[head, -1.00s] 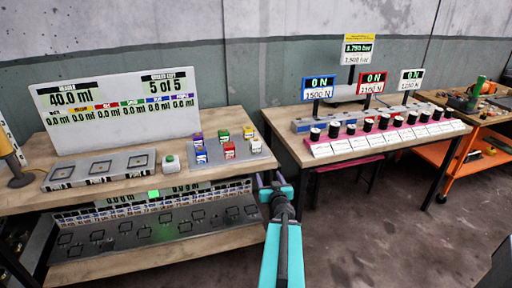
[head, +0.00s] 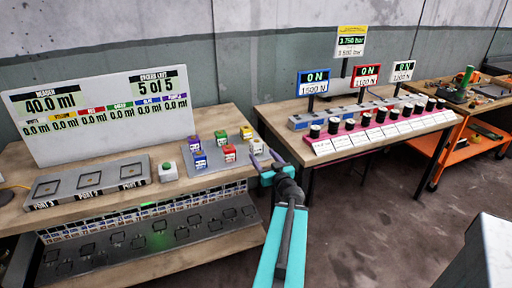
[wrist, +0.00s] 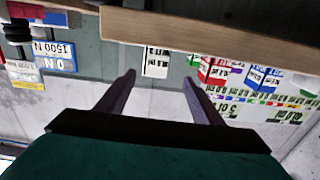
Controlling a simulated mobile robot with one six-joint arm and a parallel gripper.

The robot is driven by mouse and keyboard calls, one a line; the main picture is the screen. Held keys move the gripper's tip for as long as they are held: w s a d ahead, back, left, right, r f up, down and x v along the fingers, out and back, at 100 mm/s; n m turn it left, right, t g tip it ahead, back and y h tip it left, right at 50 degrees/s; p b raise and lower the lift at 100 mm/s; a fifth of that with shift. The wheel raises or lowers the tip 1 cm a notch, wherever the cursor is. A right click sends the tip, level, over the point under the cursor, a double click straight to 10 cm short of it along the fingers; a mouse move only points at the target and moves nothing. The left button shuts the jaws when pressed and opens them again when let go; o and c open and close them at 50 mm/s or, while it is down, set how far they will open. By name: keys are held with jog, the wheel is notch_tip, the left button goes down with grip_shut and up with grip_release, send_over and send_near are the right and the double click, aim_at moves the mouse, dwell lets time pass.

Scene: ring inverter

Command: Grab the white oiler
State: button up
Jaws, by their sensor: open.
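The white oiler (head: 257,147) is a small white block at the right end of the grey rack (head: 215,166) on the left table. In the wrist view, which is upside down, the white oiler (wrist: 156,62) shows between my fingers, beyond their tips. My gripper (head: 266,160) is open and empty beside the table's right edge, close to the white oiler in the head view. The fingers (wrist: 158,78) are apart, with nothing between them. The oiler's lower part is hidden behind the table edge in the wrist view.
Red (head: 229,153), blue (head: 200,160), green (head: 221,137), yellow (head: 246,133) and purple (head: 195,141) oilers stand near the white one. The table edge (wrist: 220,37) crosses the wrist view. A second table (head: 290,147) with black cylinders stands to the right.

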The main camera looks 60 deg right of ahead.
aim_at(258, 147)
jog(key=shift+s+d, duration=0.15)
jog(key=shift+d+f, duration=0.1)
jog(key=shift+w+d+b, duration=0.1)
jog(key=shift+w+b, duration=0.1)
jog(key=shift+b, duration=0.3)
jog(key=shift+b+x, duration=1.05)
jog(key=shift+b, duration=0.05)
jog(key=shift+x, duration=2.9)
jog(key=shift+d, duration=0.15)
jog(key=shift+x, duration=2.55)
